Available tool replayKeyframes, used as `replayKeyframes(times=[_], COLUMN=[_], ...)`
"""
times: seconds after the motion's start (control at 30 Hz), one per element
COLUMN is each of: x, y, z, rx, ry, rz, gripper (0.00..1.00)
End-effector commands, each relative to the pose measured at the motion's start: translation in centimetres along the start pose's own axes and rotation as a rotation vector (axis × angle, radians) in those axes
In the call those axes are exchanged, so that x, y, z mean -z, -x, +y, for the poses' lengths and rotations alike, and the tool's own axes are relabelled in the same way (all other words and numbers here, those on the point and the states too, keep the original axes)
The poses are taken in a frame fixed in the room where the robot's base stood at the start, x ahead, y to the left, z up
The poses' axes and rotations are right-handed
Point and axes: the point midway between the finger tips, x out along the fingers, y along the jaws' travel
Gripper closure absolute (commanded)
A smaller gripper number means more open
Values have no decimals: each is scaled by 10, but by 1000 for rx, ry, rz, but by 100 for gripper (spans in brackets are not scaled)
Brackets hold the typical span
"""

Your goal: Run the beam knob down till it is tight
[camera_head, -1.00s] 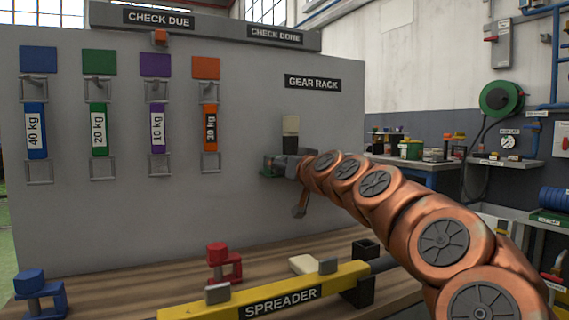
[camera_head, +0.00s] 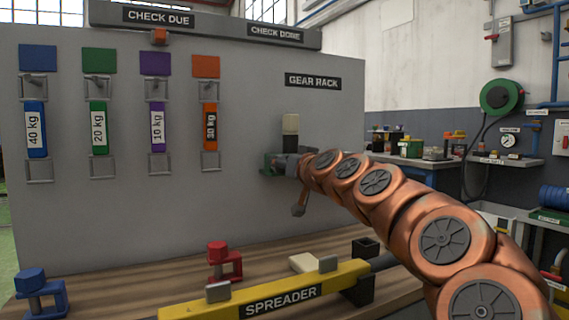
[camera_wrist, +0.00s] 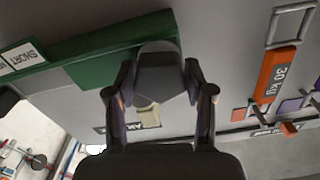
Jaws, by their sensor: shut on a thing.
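My gripper (camera_wrist: 160,92) is shut on a dark grey knob-like piece (camera_wrist: 158,68), with one finger on each side of it. I take this piece for the beam knob. It sits against a green bar (camera_wrist: 105,55) with a white tag reading SHORT at its left end. In the head view my gripper (camera_head: 284,165) is at the grey panel, below the GEAR RACK sign (camera_head: 313,82), and hides the knob. How far the knob is threaded cannot be seen.
A pale block (camera_head: 290,125) is just above my gripper. Coloured weights, such as the orange one (camera_head: 210,128), hang left on the panel. A yellow spreader (camera_head: 340,281), a red clamp (camera_head: 218,262) and a blue clamp (camera_head: 33,285) are on the wooden bench (camera_head: 120,287) below.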

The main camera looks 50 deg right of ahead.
Motion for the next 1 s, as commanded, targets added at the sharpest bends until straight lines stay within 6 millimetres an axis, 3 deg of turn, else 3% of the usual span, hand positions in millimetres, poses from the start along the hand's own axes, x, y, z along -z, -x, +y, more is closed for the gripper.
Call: replayKeyframes(times=[0.7, 1.0], x=[3, 1], y=[0, 0], z=[2, 3], rx=[-1, 1], ry=[-429, -524], rz=[1, 1], gripper=[82, 82])
